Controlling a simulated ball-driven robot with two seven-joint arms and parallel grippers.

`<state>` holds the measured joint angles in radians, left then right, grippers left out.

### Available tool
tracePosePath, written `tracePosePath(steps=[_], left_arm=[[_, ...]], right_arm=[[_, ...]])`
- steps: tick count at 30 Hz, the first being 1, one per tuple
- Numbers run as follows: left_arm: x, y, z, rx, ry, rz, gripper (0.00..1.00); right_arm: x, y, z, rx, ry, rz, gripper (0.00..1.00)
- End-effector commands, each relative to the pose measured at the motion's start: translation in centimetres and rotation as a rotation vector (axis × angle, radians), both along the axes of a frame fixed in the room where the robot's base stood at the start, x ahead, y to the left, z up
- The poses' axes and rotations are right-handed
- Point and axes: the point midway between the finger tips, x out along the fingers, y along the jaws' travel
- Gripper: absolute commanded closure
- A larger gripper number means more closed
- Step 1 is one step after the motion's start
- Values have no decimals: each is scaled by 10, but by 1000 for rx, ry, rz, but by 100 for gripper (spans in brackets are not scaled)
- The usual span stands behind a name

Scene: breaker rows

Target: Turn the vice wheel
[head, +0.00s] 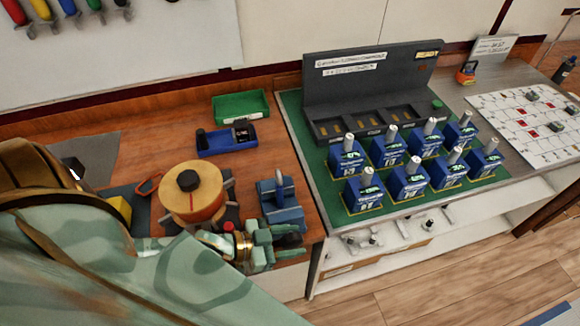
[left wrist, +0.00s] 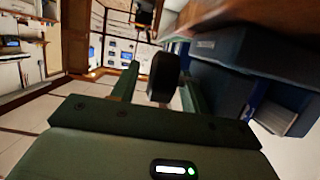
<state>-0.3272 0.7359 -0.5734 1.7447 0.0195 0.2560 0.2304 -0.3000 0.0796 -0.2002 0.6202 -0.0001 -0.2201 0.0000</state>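The blue vice (head: 281,203) sits at the right end of the wooden bench, with a grey upright part on top. In the left wrist view its dark blue body (left wrist: 245,62) fills the upper right. A dark, rounded piece that looks like the vice wheel (left wrist: 163,77) stands out beside it. My left gripper (head: 287,243) is at the bench's front edge, just in front of the vice. In the left wrist view its green fingers (left wrist: 158,88) are apart, one on each side of the wheel, with a gap showing at the left finger.
A round orange-and-wood drum (head: 191,198) with a black knob stands close left of the vice. Blue (head: 226,141) and green (head: 240,107) trays lie behind. Several blue breakers (head: 408,184) stand on a green mat to the right. Open floor (head: 450,285) lies in front.

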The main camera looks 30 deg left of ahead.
Motion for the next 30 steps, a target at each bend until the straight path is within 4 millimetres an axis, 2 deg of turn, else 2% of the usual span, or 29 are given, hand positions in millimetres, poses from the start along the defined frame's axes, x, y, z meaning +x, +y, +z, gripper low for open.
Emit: tracePosePath(steps=[8,13,21,27,30], left_arm=[[0,0,5,1,-1,0,55],[0,0,36,0,-2,-3,55],[-45,-28,96,-3,3,0,55],[-87,-55,114,-4,5,2,55],[-102,-64,121,-1,4,2,55]], right_arm=[[0,0,2,-1,-1,0,64],[2,0,14,-1,-3,0,64],[4,-1,35,0,-9,0,64],[4,-1,37,-1,-9,0,64],[4,-1,38,-1,-9,0,64]])
